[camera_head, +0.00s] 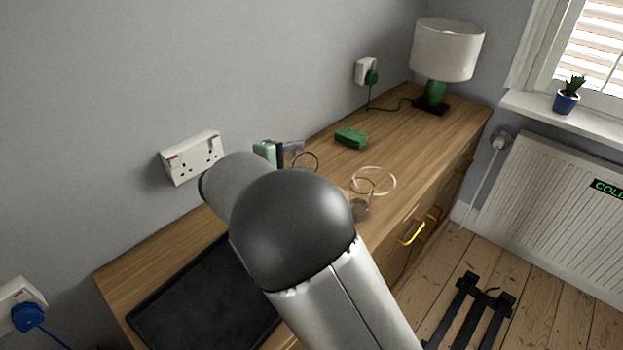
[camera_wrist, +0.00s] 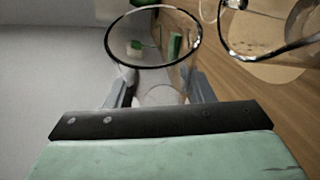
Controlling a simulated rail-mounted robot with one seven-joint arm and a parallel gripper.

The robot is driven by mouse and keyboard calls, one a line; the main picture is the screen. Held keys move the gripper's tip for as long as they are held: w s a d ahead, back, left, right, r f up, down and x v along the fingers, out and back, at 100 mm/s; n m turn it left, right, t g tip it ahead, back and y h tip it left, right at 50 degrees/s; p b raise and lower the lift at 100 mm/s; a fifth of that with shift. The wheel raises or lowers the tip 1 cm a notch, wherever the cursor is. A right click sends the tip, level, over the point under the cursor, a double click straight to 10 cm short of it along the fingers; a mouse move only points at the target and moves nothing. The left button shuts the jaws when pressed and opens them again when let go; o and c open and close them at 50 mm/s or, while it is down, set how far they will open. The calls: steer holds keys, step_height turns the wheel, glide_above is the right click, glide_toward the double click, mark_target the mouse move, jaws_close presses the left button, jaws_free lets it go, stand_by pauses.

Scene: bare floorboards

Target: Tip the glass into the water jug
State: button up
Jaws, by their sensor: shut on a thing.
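My gripper (camera_wrist: 162,88) is shut on a clear glass (camera_wrist: 153,66), whose dark round rim fills the upper middle of the wrist view. In the head view the glass's rim (camera_head: 305,154) shows just beyond my arm; its lower part is hidden, so I cannot tell how far it tilts or whether it holds liquid. The clear water jug (camera_head: 360,199) stands on the worktop, to the right of the glass and apart from it. The jug also shows at the upper right of the wrist view (camera_wrist: 290,48), partly cut off.
A green block (camera_head: 351,138) lies behind on the wooden worktop (camera_head: 415,130). A lamp (camera_head: 446,52) stands at the far end. A black tray (camera_head: 205,305) lies at the near left. Wall sockets (camera_head: 192,157) line the back.

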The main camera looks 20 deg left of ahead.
steer(key=shift+w+f+n+g+p, duration=0.15)
steer(key=shift+n+g+p, duration=0.25)
steer(key=shift+n+p, duration=0.5)
steer(key=r+n+g+p, duration=0.1)
steer(key=p, duration=0.5)
steer(key=shift+n+h, duration=0.4)
steer(key=shift+d+g+p, duration=0.1)
steer(key=shift+g+p, duration=0.3)
steer(key=shift+p, duration=0.3)
steer(key=shift+f+n+h+p, duration=0.3)
steer(key=shift+f+n+p, duration=0.1)
steer(key=shift+n+p, duration=0.25)
steer(key=f+n+g, duration=0.1)
steer(key=f, duration=0.1)
steer(key=w+a+f+n+g+h, duration=0.1)
steer(key=f+n, duration=0.1)
steer(key=f, duration=0.1)
steer(key=w+a+f+n+g+h+b, duration=0.1)
steer(key=f, duration=0.2)
steer(key=shift+w+a+f+n, duration=0.1)
steer(key=shift+a+f+n, duration=0.1)
steer(key=shift+n, duration=0.15)
steer(key=shift+g+h, duration=0.3)
